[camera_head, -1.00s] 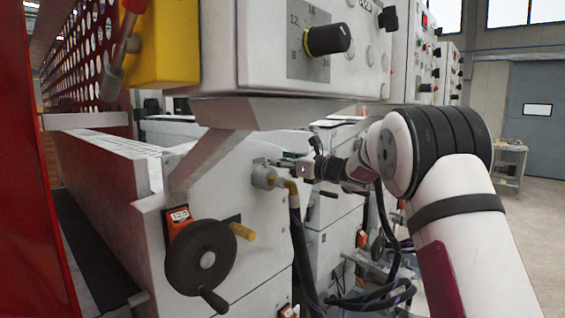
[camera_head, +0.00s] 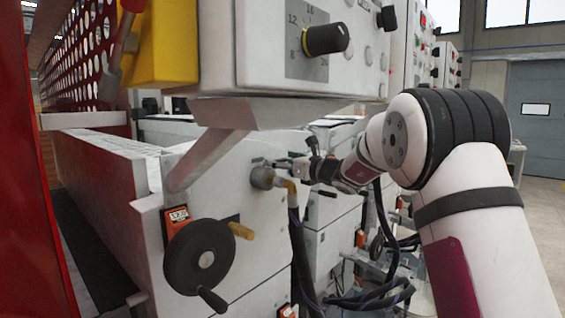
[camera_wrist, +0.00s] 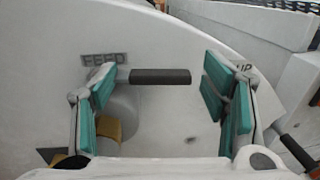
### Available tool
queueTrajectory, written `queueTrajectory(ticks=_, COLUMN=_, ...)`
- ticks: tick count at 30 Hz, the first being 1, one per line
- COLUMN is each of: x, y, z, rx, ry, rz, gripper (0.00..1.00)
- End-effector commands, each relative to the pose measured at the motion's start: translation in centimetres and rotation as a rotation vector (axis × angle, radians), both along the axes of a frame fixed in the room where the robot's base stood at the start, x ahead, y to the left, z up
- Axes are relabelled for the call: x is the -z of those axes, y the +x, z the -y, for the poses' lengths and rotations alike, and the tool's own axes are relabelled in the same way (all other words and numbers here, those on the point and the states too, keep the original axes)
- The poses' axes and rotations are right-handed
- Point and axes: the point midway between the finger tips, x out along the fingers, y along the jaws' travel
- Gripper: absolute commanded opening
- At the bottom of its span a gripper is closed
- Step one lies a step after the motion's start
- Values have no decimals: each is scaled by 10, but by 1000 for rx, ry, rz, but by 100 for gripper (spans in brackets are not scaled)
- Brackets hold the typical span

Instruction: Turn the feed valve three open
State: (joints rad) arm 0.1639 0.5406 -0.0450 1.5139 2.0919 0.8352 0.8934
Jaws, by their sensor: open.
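The feed valve shows in the wrist view as a round grey body (camera_wrist: 122,103) with a lever ending in a black grip (camera_wrist: 160,76). The lever lies roughly level, pointing right, under the printed word FEED (camera_wrist: 104,60). My gripper (camera_wrist: 158,88) is open, its teal pads on either side of the black grip in the picture, with gaps on both sides. In the head view the valve body (camera_head: 262,177) sits on the white machine side, and my gripper (camera_head: 288,163) is close to it, small and partly unclear. I cannot tell whether it touches the lever.
A brass elbow (camera_head: 288,187) and dark hose (camera_head: 302,240) hang from the valve. A black handwheel (camera_head: 199,257) is lower left. A control box (camera_head: 265,65) overhangs above. Another dark handle (camera_wrist: 298,152) shows at right in the wrist view.

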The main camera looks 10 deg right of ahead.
Motion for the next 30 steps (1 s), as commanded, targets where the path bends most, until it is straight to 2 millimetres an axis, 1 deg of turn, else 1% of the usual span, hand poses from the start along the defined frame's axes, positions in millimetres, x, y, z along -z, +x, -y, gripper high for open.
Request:
queueTrajectory(ticks=5, x=-1, y=-13, z=8, rx=2, ry=0, rz=0, gripper=68)
queueTrajectory(ticks=15, x=-1, y=-72, z=40, rx=2, ry=-1, rz=0, gripper=68)
queueTrajectory(ticks=18, x=0, y=-87, z=48, rx=3, ry=0, rz=0, gripper=68)
queueTrajectory(ticks=21, x=0, y=-97, z=53, rx=1, ry=0, rz=0, gripper=68)
queueTrajectory(ticks=24, x=0, y=-103, z=56, rx=1, ry=0, rz=0, gripper=68)
queueTrajectory(ticks=30, x=0, y=-106, z=57, rx=0, ry=0, rz=0, gripper=68)
